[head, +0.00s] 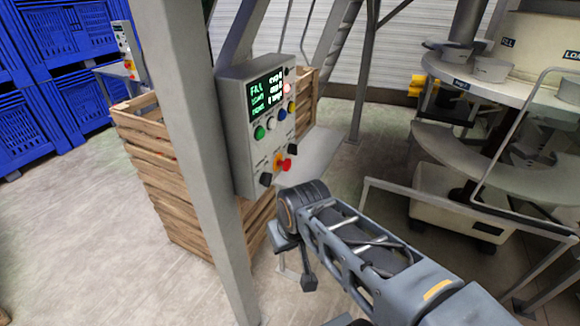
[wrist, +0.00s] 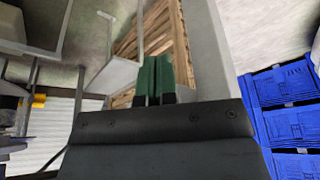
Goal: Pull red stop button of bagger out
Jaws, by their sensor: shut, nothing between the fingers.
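A grey control box (head: 240,150) hangs beside a grey post in the head view. It has a dark display with green and white text and several coloured buttons. The red stop button (head: 288,164) sits low on its face, by an orange-yellow plate (head: 278,158). How far the button stands out cannot be told. My arm reaches in from the lower right, its wrist end below and right of the box, apart from the button. My gripper (wrist: 153,64) shows in the wrist view with its two green fingers together and empty. The red button is not visible in the wrist view.
A second small panel (head: 124,40) with a red button stands farther back at left. Wooden crates (head: 150,165) stand behind the post (head: 190,130). Blue crates (head: 60,50) are stacked at far left. A metal rail (head: 440,200) and round machine stand at right. The floor at left is clear.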

